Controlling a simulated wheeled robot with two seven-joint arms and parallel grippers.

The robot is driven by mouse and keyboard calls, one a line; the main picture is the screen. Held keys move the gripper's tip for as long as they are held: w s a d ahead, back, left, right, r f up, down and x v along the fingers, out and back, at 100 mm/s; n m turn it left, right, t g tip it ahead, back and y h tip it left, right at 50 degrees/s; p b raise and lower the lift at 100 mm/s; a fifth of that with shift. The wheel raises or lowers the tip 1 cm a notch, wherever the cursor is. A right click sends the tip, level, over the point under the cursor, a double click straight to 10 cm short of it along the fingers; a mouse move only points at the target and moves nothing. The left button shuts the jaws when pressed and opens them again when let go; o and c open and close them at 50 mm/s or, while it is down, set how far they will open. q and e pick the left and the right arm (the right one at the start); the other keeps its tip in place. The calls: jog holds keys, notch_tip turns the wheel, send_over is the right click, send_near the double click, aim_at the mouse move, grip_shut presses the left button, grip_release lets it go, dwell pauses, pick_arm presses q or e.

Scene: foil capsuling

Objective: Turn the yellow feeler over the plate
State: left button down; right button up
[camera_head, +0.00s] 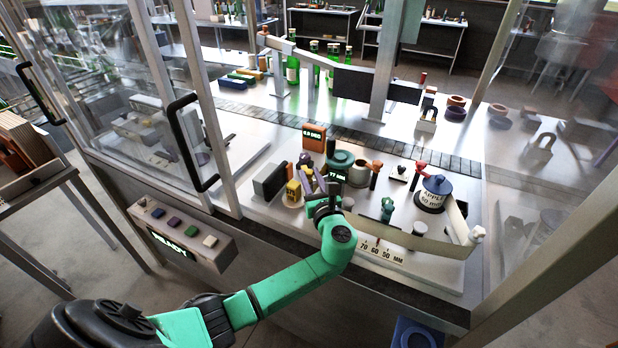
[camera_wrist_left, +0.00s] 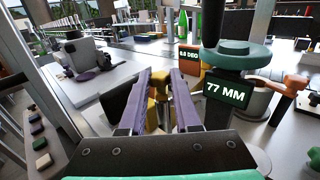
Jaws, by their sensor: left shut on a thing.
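The yellow feeler (camera_head: 293,191) stands over a pale round plate (camera_head: 291,201) at the left of the white deck. In the left wrist view the yellow feeler (camera_wrist_left: 157,108) shows between the purple fingers, and its lower part is partly hidden. My left gripper (camera_head: 306,172) reaches in from the front, and its fingers also show in the left wrist view (camera_wrist_left: 160,80). It is shut on the feeler. An orange readout (camera_head: 314,136) behind shows about zero degrees; it is also in the left wrist view (camera_wrist_left: 190,55). My right gripper is not in view.
A dark readout of 77 MM (camera_wrist_left: 226,92) and a green round knob (camera_wrist_left: 235,53) stand close right of my gripper. A dark block (camera_head: 269,181) stands to its left. Glass doors flank the deck.

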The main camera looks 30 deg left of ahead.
pick_arm(q)
jog(key=shift+w+d+n+g+y+b, duration=0.15)
jog(key=shift+n+g+y+b, duration=0.75)
jog(key=shift+n+g+b, duration=0.5)
jog(key=shift+w+n+g+y+b, duration=0.1)
jog(key=shift+n+g+y+b, duration=0.9)
jog(key=shift+g, duration=0.65)
jog(key=shift+w+d+n+g+y+b, duration=0.15)
jog(key=shift+n+g+y+b, duration=0.75)
jog(key=shift+g+b, duration=0.55)
jog(key=shift+a, duration=0.1)
jog(key=c, duration=0.6)
grip_release()
